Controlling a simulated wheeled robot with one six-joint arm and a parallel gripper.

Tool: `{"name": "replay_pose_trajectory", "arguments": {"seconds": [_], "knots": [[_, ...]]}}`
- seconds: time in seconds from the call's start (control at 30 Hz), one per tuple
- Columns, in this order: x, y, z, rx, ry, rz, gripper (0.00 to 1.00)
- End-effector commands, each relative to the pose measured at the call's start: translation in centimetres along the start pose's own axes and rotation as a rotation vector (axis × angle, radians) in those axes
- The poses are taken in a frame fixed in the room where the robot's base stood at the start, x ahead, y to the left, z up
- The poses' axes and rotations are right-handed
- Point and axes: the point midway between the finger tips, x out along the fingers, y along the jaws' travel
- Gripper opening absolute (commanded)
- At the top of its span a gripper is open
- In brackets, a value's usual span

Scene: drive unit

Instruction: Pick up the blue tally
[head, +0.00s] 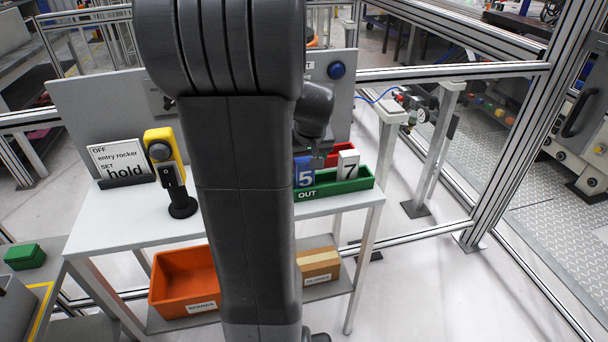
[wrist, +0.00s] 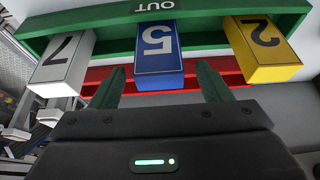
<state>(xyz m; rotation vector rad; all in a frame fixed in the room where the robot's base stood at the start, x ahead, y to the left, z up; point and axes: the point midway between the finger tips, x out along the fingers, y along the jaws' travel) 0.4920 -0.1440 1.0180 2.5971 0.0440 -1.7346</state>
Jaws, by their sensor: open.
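The blue tally (head: 304,173), marked 5, stands in the green OUT tray (head: 350,188) on the table. In the wrist view the blue tally (wrist: 158,42) is in the middle, upside down. My gripper (wrist: 159,76) is open, with one fingertip showing on each side of the tally's near end and a gap on both sides. I cannot tell whether the tally is between the fingers or just beyond them.
A white tally (head: 348,163) marked 7 and a yellow tally (wrist: 262,48) marked 2 stand in the green tray on either side. A red tray (head: 338,151) lies behind it. A yellow switch post (head: 166,160) and a "hold" sign (head: 120,160) stand left on the table.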

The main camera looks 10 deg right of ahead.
Motion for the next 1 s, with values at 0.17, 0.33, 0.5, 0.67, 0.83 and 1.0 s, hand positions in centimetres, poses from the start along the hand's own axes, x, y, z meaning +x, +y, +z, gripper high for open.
{"name": "replay_pose_trajectory", "arguments": {"seconds": [0.17,0.33,0.5,0.67,0.83,1.0], "knots": [[2.3,0.1,-0.1,-0.001,-0.003,-0.001,0.71],[3.1,0.1,-0.1,-0.002,0.0,0.0,0.71],[3.1,0.1,-0.1,-0.001,0.0,0.0,0.71],[3.1,0.1,-0.1,-0.001,0.0,0.0,0.43],[3.1,0.1,-0.2,-0.001,0.001,0.0,0.21],[3.0,0.1,-0.2,-0.001,0.001,0.001,0.21]]}}
